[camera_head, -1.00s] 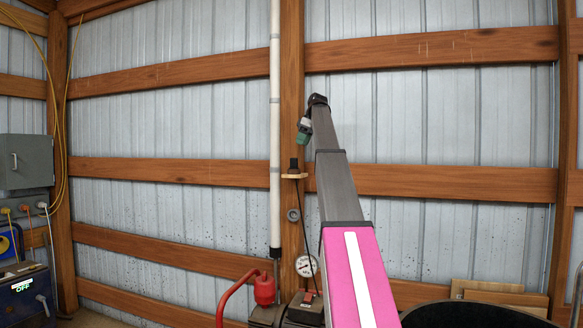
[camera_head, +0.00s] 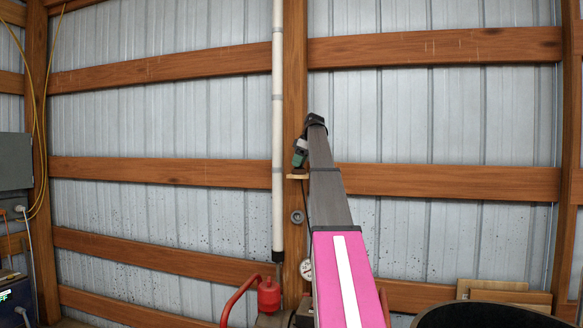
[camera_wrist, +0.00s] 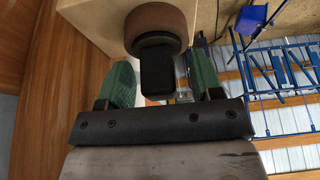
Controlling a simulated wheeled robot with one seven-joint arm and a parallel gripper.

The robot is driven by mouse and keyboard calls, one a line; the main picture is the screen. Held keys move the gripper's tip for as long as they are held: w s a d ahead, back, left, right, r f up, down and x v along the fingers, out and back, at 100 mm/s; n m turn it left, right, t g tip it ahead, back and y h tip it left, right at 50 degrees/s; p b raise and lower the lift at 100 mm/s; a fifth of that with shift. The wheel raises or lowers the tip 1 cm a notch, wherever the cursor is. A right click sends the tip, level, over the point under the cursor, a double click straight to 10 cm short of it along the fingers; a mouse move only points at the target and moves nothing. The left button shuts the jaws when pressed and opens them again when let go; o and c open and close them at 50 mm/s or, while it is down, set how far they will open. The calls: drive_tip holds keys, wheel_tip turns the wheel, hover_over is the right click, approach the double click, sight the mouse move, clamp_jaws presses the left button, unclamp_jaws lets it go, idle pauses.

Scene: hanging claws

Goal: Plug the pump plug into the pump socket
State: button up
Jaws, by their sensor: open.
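The pump plug is a black block (camera_wrist: 157,72) with a dark round collar, seen in the wrist view against a pale wooden holder. My gripper (camera_wrist: 160,86) has its two green fingers on either side of the black block, with gaps showing. In the head view my gripper (camera_head: 299,154) is just above the small wooden shelf (camera_head: 297,177) on the post and hides the plug there. A round grey fitting (camera_head: 297,217), which looks like the pump socket, is on the post below the shelf.
A white pipe (camera_head: 278,130) runs upright just left of the shelf. A red pump part (camera_head: 268,295) and a gauge (camera_head: 306,269) stand below. A black tub (camera_head: 490,314) is at lower right. A blue frame (camera_wrist: 285,75) shows in the wrist view.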

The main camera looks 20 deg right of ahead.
drive_tip(key=c, duration=1)
drive_tip(key=shift+s+f, duration=0.1)
